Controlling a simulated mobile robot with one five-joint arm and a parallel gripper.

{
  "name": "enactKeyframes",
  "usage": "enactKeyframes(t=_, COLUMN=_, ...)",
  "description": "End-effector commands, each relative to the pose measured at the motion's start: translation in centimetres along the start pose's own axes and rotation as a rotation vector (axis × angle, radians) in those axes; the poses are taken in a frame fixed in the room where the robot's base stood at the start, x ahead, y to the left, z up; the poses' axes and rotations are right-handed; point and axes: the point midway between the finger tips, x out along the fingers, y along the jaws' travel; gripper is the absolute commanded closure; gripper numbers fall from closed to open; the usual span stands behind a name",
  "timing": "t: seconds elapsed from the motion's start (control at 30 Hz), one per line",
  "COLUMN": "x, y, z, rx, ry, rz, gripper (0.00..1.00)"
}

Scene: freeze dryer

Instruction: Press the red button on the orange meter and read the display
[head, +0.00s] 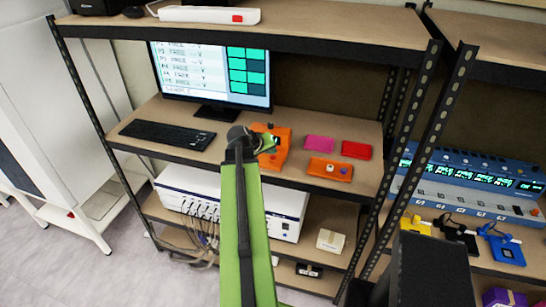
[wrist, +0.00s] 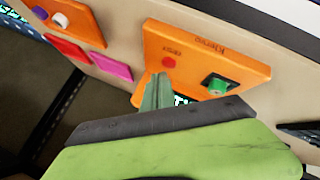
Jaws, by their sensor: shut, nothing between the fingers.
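The orange meter (head: 281,156) lies on the middle shelf in front of the monitor, partly hidden by my arm in the head view. In the wrist view the meter (wrist: 235,64) shows a round red button (wrist: 168,62), a green-and-black knob (wrist: 217,86) and dark lettering. Its display (wrist: 182,99) is mostly hidden behind my gripper, so I cannot read it. My gripper (wrist: 161,76) is shut and empty, over the meter, with its tips close to the red button in the picture. I cannot tell whether they touch it. In the head view my gripper (head: 270,142) is over the meter.
A pink item (head: 320,143), a red item (head: 356,150) and another orange box (head: 330,169) with knobs lie right of the meter. A keyboard (head: 168,134) and monitor (head: 212,72) are left and behind. A shelf (head: 330,30) overhangs; a black upright (head: 408,140) stands right.

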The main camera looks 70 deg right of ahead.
Motion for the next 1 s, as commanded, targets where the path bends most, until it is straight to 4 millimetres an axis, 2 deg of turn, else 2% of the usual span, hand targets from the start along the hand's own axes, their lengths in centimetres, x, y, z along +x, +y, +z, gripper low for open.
enactKeyframes(t=0.57, x=-4.2, y=3.1, z=-3.1, rx=0.0, ry=0.0, rz=0.0, gripper=1.0)
enactKeyframes(t=1.0, x=-4.1, y=3.1, z=-3.0, rx=0.001, ry=0.0, rz=0.0, gripper=1.0)
